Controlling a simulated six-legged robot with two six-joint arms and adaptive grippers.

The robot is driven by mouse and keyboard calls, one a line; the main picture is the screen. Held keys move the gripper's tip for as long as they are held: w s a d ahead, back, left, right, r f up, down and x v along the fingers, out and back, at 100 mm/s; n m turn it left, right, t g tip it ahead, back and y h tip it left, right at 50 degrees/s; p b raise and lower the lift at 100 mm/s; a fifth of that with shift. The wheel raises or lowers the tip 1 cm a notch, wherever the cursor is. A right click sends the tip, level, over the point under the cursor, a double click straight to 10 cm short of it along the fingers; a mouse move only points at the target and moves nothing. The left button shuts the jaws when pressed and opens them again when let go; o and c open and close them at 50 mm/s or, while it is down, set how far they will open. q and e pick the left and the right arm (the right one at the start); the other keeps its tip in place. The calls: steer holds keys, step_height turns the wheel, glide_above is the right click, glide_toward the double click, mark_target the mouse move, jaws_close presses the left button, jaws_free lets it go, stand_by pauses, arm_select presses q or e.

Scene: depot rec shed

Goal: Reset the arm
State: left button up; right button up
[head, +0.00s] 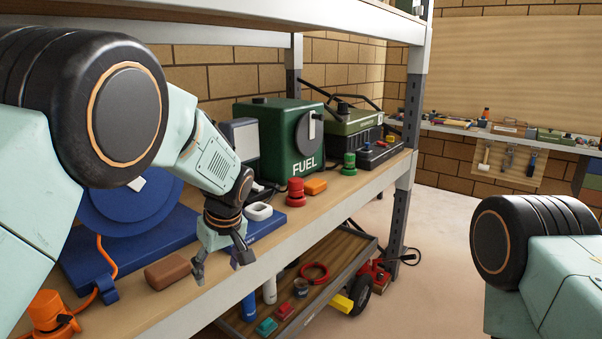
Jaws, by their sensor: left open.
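My left gripper (222,262) hangs down over the front edge of the wooden shelf (345,187), its two fingers apart and nothing between them. My left arm reaches in from the left and bends down at the wrist. A brown block (171,272) lies on the shelf just left of the gripper.
A blue reel (130,212) is behind my left arm. Below is a cart (345,240) with bottles and small items. Floor at right is clear.

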arm_select(q)
steer(key=s+a+f+m+g+h+b, duration=0.1)
steer(key=s+a+f+m+b, duration=0.1)
steer(key=s+f, duration=0.9)
steer(key=s+a+f+m+g+h+b, duration=0.15)
steer(key=s+f, duration=0.55)
steer(key=f, duration=0.8)
steer(key=s+a+f+m+b, duration=0.1)
steer(key=s+f+m, duration=0.1)
steer(key=s, duration=1)
steer(key=s+a+f+m+b, duration=0.1)
steer(key=s+f, duration=0.3)
steer(key=s, duration=0.8)
steer(key=shift+s+m+b, duration=0.4)
steer(key=shift+m+b, duration=0.25)
steer(key=shift+m, duration=0.2)
